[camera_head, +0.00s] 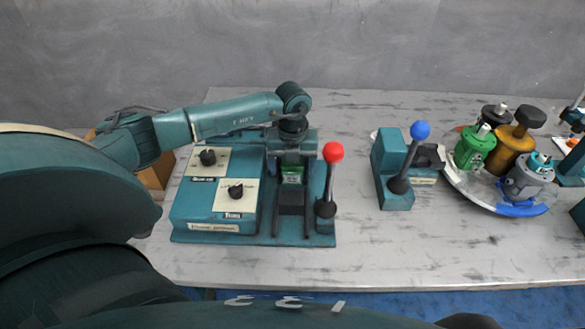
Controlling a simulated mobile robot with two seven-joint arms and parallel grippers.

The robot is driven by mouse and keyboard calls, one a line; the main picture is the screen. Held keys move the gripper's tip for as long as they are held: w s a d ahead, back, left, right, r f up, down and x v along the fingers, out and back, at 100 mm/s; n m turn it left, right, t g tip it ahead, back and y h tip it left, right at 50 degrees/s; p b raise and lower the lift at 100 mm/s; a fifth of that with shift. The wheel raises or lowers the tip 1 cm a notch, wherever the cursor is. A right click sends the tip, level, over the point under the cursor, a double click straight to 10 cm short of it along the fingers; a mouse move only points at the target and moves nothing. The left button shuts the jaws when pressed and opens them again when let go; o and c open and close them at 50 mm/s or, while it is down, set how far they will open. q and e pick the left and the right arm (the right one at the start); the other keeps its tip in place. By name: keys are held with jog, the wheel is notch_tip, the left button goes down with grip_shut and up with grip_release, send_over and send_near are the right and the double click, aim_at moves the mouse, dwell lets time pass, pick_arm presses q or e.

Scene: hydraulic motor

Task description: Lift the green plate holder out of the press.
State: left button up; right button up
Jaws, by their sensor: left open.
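The teal press (188,221) stands on the table left of centre, with two dials on its box and a red-knobbed lever (331,170) at its right side. The green plate holder (292,174) is a small green block in the press's slot, between dark upright rails. My left arm reaches in from the left, and my left gripper (293,136) points down over the press just behind the green holder. The gripper is open. Its fingertips are hard to make out against the press top, and I cannot tell whether they touch the holder. My right gripper is not in view.
A second teal device (392,164) with a blue-knobbed lever (419,131) stands right of the press. A round tray (470,194) holds green, orange and grey-blue motor parts. More teal equipment is cut off at the right edge. The table front is clear.

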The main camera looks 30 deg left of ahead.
pick_arm(q)
jog(key=shift+c, duration=0.6)
jog(key=shift+r, duration=0.1)
jog(key=c, duration=1.1)
